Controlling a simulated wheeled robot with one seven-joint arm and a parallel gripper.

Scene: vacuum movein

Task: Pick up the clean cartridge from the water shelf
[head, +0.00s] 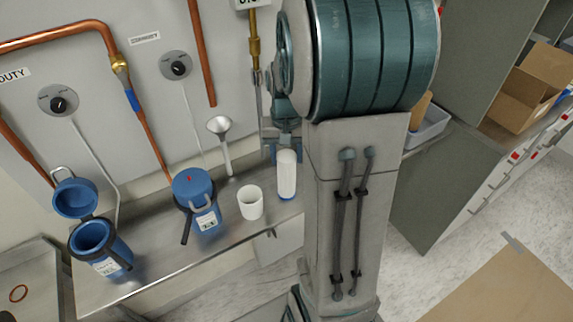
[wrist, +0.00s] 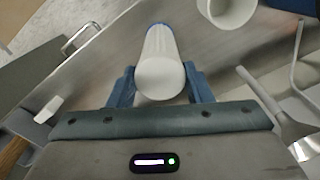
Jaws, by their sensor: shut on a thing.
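The clean cartridge is a white cylinder with a blue end (head: 287,176), upright at the right part of the steel water shelf (head: 150,270). My gripper (head: 284,145) is at its upper end, with the blue fingers on either side. In the wrist view the cartridge (wrist: 161,62) sits between the two fingers of my gripper (wrist: 160,88), which is shut on it. I cannot tell whether its blue end touches the shelf. My arm hides the shelf's right end in the head view.
A white cup (head: 250,203) stands just left of the cartridge. Further left are a closed blue housing (head: 195,188) and an open blue housing (head: 92,240). A funnel-shaped tool (head: 222,145) leans at the wall behind. A grey tray (head: 428,128) and a cardboard box (head: 522,95) are at right.

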